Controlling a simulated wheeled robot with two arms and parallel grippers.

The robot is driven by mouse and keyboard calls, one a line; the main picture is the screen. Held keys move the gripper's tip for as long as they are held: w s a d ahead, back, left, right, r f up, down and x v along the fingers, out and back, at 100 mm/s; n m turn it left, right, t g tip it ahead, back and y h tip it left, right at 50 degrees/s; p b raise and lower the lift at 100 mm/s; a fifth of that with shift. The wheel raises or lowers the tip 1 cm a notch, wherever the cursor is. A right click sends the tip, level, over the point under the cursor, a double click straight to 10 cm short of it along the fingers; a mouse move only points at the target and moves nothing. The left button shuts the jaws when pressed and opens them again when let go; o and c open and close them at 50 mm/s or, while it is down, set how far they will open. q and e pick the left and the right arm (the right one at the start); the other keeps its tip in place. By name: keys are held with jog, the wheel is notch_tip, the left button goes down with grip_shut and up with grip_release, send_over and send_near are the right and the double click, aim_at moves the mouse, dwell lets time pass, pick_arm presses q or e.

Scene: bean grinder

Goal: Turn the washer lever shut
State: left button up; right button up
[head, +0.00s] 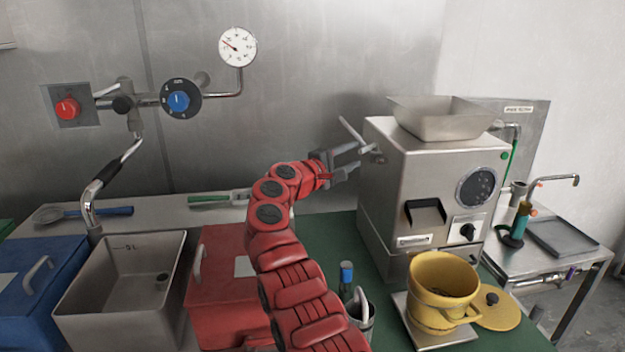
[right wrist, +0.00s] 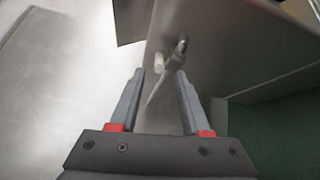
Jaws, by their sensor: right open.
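A thin grey metal lever (head: 351,131) sticks out from the left side of the steel grinder (head: 400,190), slanting up and to the left. I take it to be the washer lever. In the right wrist view the lever (right wrist: 168,77) runs from its pivot down between my finger lines, with a short pale stub beside it. My right gripper (head: 362,157) is open beside the grinder's left side, fingers pointing at it. In the right wrist view the gripper (right wrist: 160,73) has a clear gap between its fingers; I cannot tell whether either touches the lever. My left gripper is not in view.
A metal hopper (head: 440,116) tops the grinder. A yellow pot (head: 440,275) stands in front of it. A red box (head: 215,290), a steel sink bin (head: 120,325) and a blue box (head: 40,310) line the left. Wall knobs and a gauge (head: 238,47) are behind.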

jog(key=b+v, duration=0.1)
jog(key=v, duration=1.3)
jog(key=shift+s+a, duration=0.2)
jog(key=shift+a, duration=0.05)
